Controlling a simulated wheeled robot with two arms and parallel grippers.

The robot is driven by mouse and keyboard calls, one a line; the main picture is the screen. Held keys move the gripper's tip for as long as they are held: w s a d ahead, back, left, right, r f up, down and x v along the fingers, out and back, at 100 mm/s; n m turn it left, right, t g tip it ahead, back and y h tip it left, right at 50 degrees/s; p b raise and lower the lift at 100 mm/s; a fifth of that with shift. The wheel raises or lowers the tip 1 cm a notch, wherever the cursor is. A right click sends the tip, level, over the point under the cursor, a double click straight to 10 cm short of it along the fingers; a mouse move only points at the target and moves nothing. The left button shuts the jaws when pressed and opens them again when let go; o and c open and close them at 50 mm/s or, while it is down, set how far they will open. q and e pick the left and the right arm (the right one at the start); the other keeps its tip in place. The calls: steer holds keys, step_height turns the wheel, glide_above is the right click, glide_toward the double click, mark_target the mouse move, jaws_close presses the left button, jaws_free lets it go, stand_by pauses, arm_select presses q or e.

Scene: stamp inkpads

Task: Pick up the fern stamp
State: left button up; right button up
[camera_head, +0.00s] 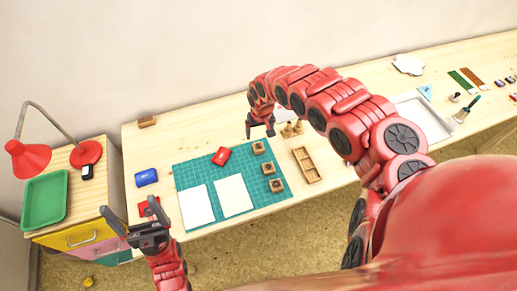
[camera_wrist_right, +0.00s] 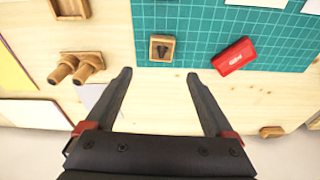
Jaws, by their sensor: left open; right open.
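Two wooden stamps with round handles (camera_wrist_right: 80,68) stand close together on the bare table in the right wrist view, left of my right gripper (camera_wrist_right: 158,75). They also show in the head view (camera_head: 291,129), just right of that gripper (camera_head: 260,132). I cannot tell which stamp bears the fern. A square wooden block with a dark mark (camera_wrist_right: 162,48) lies on the mat beyond the open fingertips. It is one of three similar blocks on the mat (camera_head: 268,168). My right gripper is open and empty above the table. My left gripper (camera_head: 128,207) is open and empty at the table's left front.
The teal mat (camera_head: 200,173) carries white paper sheets (camera_head: 234,195) and a red inkpad (camera_head: 221,156). A blue inkpad (camera_head: 146,177) lies left of it. A wooden tray (camera_head: 306,165) lies right of the mat. A lamp (camera_head: 85,152) and green tray (camera_head: 45,200) stand at far left.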

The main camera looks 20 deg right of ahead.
mark_target(258, 146)
step_height(258, 146, down, 3)
steer(key=shift+w+a, duration=0.15)
steer(key=shift+f, duration=0.25)
steer(key=shift+f+p, duration=0.25)
steer(key=shift+p, duration=0.05)
step_height(258, 146, down, 3)
steer(key=shift+a+p, duration=0.1)
steer(key=shift+p, duration=0.25)
steer(key=shift+f, duration=0.8)
